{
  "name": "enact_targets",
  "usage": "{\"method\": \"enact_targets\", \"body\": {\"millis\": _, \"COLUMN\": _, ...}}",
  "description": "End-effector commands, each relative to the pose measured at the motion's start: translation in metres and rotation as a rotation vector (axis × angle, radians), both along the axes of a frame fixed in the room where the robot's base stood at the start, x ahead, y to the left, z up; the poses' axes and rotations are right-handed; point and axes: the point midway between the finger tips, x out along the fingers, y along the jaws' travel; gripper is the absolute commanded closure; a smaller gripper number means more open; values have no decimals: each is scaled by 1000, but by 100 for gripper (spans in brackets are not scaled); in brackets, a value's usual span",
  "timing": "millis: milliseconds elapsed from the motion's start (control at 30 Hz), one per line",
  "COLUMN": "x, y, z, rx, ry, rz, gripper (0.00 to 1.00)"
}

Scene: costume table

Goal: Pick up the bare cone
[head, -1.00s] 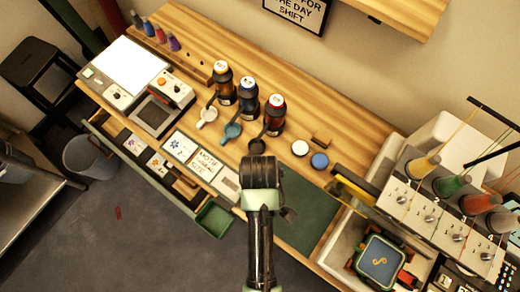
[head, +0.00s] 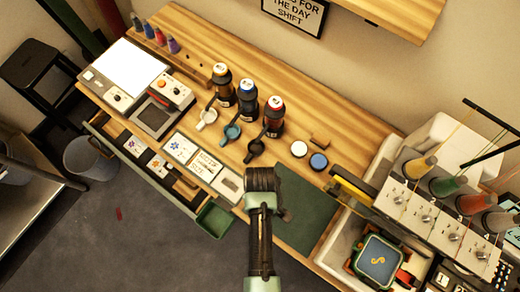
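Thread cones stand on the machine at the right: a yellow cone (head: 419,168), a green cone (head: 447,186), a red cone (head: 475,204) and a greyish-brown cone (head: 501,221) at the right edge. The last looks the least coloured, but I cannot tell if it is bare. Small blue, red and purple cones (head: 160,37) stand in a row at the back left. My arm reaches up from the bottom centre to the table's front edge, well away from both groups. My gripper's fingers do not show clearly at its dark end; nothing is seen held.
Three dark bottles (head: 247,100) stand mid-table with scoops or cups in front. A white disc (head: 299,149) and a blue disc (head: 318,161) lie right of them. An open drawer (head: 125,150) juts out at the front left. A green mat (head: 305,210) is clear.

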Motion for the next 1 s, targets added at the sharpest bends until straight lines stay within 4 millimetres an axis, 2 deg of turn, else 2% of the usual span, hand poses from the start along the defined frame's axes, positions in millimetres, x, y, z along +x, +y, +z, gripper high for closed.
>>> {"method": "enact_targets", "body": {"millis": 33, "x": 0, "y": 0, "z": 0, "rx": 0, "ry": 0, "rz": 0, "gripper": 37}}
{"method": "enact_targets", "body": {"millis": 300, "x": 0, "y": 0, "z": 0, "rx": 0, "ry": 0, "rz": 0, "gripper": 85}}
{"method": "enact_targets", "body": {"millis": 400, "x": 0, "y": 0, "z": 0, "rx": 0, "ry": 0, "rz": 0, "gripper": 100}}
{"method": "enact_targets", "body": {"millis": 1000, "x": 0, "y": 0, "z": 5, "rx": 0, "ry": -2, "rz": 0, "gripper": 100}}
